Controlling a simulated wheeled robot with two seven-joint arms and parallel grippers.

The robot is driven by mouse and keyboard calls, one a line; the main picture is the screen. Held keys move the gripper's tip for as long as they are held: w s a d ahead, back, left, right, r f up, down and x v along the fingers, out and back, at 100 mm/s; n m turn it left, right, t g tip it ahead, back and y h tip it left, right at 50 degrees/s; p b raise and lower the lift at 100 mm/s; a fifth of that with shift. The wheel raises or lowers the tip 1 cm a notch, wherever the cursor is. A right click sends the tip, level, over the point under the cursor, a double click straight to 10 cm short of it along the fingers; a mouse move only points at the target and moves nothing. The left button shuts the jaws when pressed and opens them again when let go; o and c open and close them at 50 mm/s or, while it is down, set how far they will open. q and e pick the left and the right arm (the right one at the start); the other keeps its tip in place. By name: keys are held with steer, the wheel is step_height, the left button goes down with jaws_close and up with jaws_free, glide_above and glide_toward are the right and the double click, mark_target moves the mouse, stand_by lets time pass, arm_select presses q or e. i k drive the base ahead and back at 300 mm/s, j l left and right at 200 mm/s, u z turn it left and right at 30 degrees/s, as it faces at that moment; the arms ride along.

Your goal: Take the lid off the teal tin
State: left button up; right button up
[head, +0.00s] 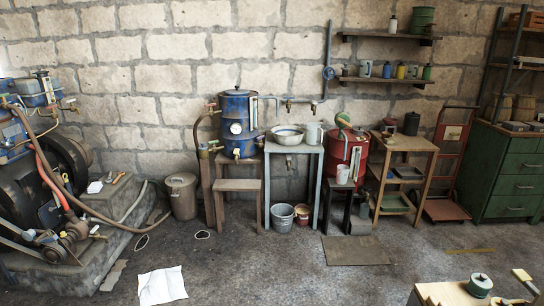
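A small round teal tin (480,287) stands on a light wooden tabletop (438,292) at the bottom right of the head view. Its top looks closed by a lid (480,278) with a small dark spot or knob in the middle. It is too small to tell how the lid sits. Neither of my grippers is in view.
A brush-like tool (524,278) lies right of the tin, at the picture's edge. The concrete floor ahead is mostly open, with a white sheet (162,286) and a brown mat (355,250). An engine (45,180) stands left, a green cabinet (512,180) right.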

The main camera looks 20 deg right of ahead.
mark_target(481, 281)
steer(key=i+l+z, duration=0.1)
steer(key=i+z, duration=0.35)
steer(key=i, duration=0.15)
steer(key=i+j+z, duration=0.1)
steer(key=i+z, duration=0.4)
steer(key=i+j+z, duration=0.45)
steer(key=i, duration=0.15)
steer(key=i+l, duration=0.05)
steer(key=l, duration=0.05)
